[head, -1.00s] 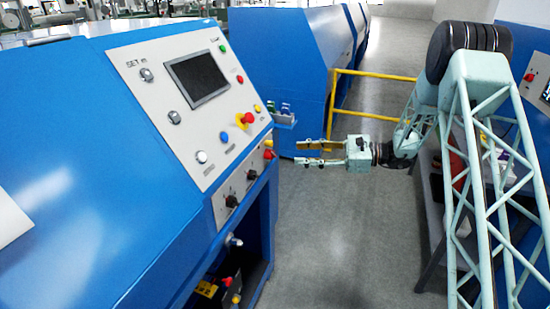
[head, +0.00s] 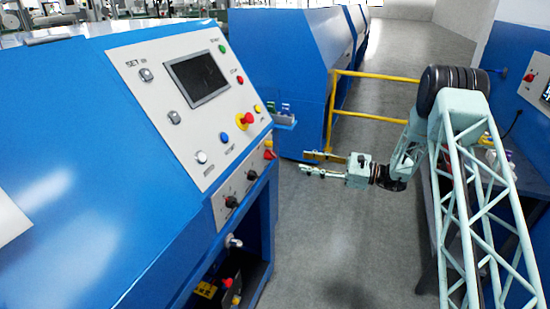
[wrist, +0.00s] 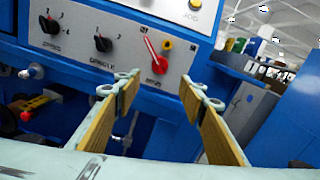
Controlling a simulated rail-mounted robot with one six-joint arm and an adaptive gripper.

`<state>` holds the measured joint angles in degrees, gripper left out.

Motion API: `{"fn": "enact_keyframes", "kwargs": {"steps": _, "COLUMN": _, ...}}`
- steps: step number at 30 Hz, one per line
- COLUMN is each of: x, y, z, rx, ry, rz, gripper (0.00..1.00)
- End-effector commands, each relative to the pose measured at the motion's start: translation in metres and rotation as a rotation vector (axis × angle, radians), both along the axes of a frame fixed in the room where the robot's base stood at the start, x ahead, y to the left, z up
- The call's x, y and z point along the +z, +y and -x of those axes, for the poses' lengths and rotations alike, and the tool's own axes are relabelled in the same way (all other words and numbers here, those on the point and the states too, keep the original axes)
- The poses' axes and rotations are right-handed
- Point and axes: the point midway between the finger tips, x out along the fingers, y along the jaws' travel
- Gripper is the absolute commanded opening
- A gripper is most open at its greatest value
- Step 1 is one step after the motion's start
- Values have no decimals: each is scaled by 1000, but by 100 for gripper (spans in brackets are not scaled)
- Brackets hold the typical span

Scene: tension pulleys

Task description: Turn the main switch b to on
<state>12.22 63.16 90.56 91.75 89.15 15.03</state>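The main switch is a red rotary handle (wrist: 155,55) at the right end of a grey switch panel (wrist: 120,22) in the wrist view. Its handle is tilted, with the upper end leaning left; its labels are too small to read surely. In the head view the red switch (head: 269,155) is at the machine's right edge. My gripper (head: 308,161) is open and empty, to the right of the panel and apart from it. In the wrist view its two fingers (wrist: 157,84) stand apart, with the red handle between and beyond them.
Two black knobs (wrist: 103,43) (wrist: 50,24) sit left of the red switch. A red emergency button (head: 245,120) and a screen (head: 198,78) are on the sloping panel above. A yellow rail (head: 375,76) stands behind my gripper. Grey floor is free below it.

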Motion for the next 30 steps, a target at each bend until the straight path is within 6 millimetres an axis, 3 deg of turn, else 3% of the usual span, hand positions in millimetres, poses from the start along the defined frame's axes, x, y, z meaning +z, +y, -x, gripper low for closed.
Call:
{"fn": "enact_keyframes", "kwargs": {"steps": 11, "x": 0, "y": 17, "z": -4, "rx": 0, "ry": -1, "rz": 0, "gripper": 38}}
{"fn": "enact_keyframes", "kwargs": {"steps": 30, "x": -1, "y": 95, "z": -23, "rx": 2, "ry": 0, "rz": 1, "gripper": 38}}
